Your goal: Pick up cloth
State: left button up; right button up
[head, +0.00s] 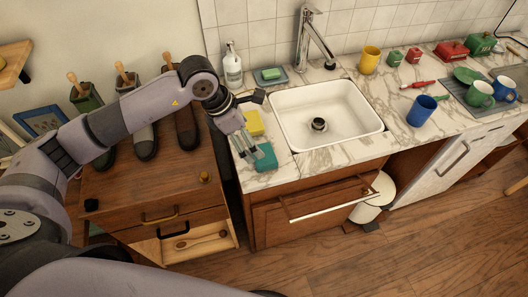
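A folded teal cloth (266,157) lies on the marble counter left of the sink, near the front edge. My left gripper (247,143) reaches over the counter from the left, its fingertips at the cloth's upper left edge. I cannot tell whether the fingers touch the cloth or how far apart they are. The cloth appears to rest on the counter. My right gripper is out of view.
A yellow sponge (254,123) sits just behind the cloth, close to my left gripper. The white sink (341,138) is to the right, with a tall faucet (311,38) behind. A soap bottle (232,68) stands at the back. A drawer (190,243) below left is open.

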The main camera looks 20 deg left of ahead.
pick_arm(q)
jog(key=p+x, duration=0.1)
jog(key=x, duration=0.3)
jog(key=shift+d, duration=0.1)
jog(key=shift+w+d+f, duration=0.1)
jog(key=shift+f, duration=0.1)
jog(key=p+x, duration=0.2)
jog(key=x, duration=0.2)
jog(key=shift+w+f, duration=0.15)
jog(key=shift+w, duration=0.05)
jog(key=shift+f, duration=0.15)
jog(key=shift+c, duration=0.6)
jog(key=c, duration=1)
jog(key=shift+w, duration=0.1)
notch_tip(320, 180, up, 20)
jog(key=b, duration=0.4)
